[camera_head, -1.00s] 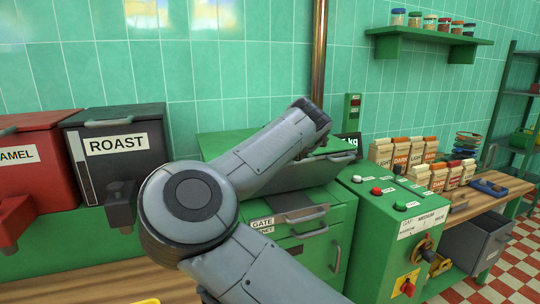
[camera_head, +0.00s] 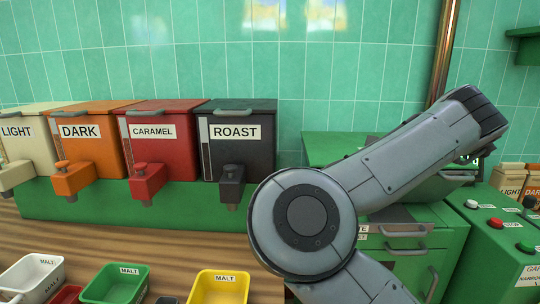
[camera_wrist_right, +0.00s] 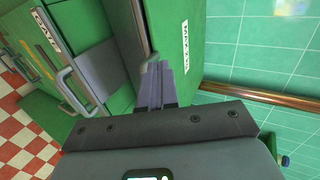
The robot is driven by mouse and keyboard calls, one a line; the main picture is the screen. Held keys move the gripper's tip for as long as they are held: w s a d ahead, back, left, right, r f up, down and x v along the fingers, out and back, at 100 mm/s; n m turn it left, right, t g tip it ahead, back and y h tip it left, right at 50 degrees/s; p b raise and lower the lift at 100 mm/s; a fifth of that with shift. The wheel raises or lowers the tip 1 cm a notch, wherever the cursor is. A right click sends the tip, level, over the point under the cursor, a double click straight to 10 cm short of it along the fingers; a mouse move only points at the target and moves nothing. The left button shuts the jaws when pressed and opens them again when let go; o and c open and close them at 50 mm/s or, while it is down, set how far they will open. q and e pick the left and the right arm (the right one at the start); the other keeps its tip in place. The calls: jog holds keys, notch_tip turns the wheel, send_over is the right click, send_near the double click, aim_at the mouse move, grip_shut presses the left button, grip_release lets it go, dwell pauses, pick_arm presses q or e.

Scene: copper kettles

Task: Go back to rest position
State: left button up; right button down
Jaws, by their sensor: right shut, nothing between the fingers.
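My right gripper (camera_wrist_right: 156,88) shows in the right wrist view with its fingers together and nothing between them. It is in front of a green machine with a metal handle (camera_wrist_right: 68,90) at the left; a grey handle end shows right by the fingertips, and I cannot tell whether they touch. In the head view my grey right arm crosses in front of the green machine (camera_head: 437,215), and its fingers are not clearly visible there. My left gripper is not in view.
Light, orange dark, red caramel (camera_head: 172,130) and black roast (camera_head: 241,160) dispensers stand on a green base at the left. Yellow (camera_head: 219,288), green (camera_head: 115,284) and white bins sit in front. A green control box (camera_head: 505,240) with buttons stands at the right. A copper pipe (camera_head: 444,50) runs up the wall.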

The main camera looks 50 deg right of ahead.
notch_tip(320, 180, down, 12)
jog(key=s+d+n+g+h+p, duration=0.2)
jog(key=n+g+p, duration=0.25)
jog(key=g, duration=0.35)
jog(key=w+a+f+n+t+h+p, duration=0.2)
jog(key=w+a+n+t+h+p, duration=0.2)
jog(key=w+a+n+t+p, duration=0.75)
jog(key=a+f+n+y+b, duration=0.3)
jog(key=a+f+n+y, duration=0.3)
jog(key=a+f+n, duration=0.35)
jog(key=s+a+f+n+g+y+p, duration=0.1)
jog(key=s+a+f+n+g+y, duration=0.15)
jog(key=s+a+f, duration=0.45)
jog(key=s+a+f+n+g+y, duration=0.1)
jog(key=s+a+f+g+y, duration=0.2)
jog(key=a, duration=0.7)
jog(key=s+a+f+n+g+y+p, duration=0.15)
jog(key=s+a+f+y, duration=0.3)
jog(key=a, duration=0.45)
notch_tip(320, 180, up, 39)
jog(key=p, duration=3.7)
jog(key=shift+f, duration=0.15)
